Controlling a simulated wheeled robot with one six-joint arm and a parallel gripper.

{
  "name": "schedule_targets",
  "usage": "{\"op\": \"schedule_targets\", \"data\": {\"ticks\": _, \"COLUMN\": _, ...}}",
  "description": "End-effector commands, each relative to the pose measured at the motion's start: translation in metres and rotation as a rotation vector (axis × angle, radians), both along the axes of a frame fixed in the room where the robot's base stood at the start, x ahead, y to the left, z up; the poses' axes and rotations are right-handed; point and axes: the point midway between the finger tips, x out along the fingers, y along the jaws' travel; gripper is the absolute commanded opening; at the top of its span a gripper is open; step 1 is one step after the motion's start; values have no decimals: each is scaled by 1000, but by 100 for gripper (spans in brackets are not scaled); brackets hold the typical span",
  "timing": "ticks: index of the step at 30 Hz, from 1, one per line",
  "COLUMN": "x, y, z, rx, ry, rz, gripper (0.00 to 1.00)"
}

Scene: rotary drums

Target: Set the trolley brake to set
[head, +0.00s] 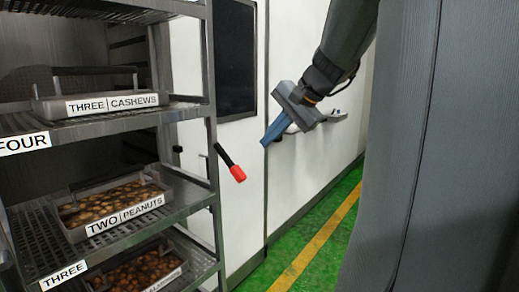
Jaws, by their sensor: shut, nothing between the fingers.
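A short lever with a black shaft and a red tip (238,174) sticks out at the right post of the metal rack trolley (214,140). It slants down to the right. I take it for the trolley brake; no set or release marking shows. My gripper (266,143) is in the air to the right of the lever and a little higher, pointing down to the left. Its blue fingers are shut and empty, apart from the lever in the picture.
The trolley's shelves hold trays labelled THREE CASHEWS (112,103) and TWO PEANUTS (125,217), with another tray (150,275) below. White cabinets with a dark panel (235,60) stand behind. A green floor (310,240) with a yellow line is clear at lower right.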

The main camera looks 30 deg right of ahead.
Motion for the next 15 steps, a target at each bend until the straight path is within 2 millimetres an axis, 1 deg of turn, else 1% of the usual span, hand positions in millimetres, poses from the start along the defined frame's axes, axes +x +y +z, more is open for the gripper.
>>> {"op": "schedule_targets", "data": {"ticks": 15, "x": 59, "y": 23, "z": -73, "rx": 1, "ry": 5, "rz": 3, "gripper": 0}}
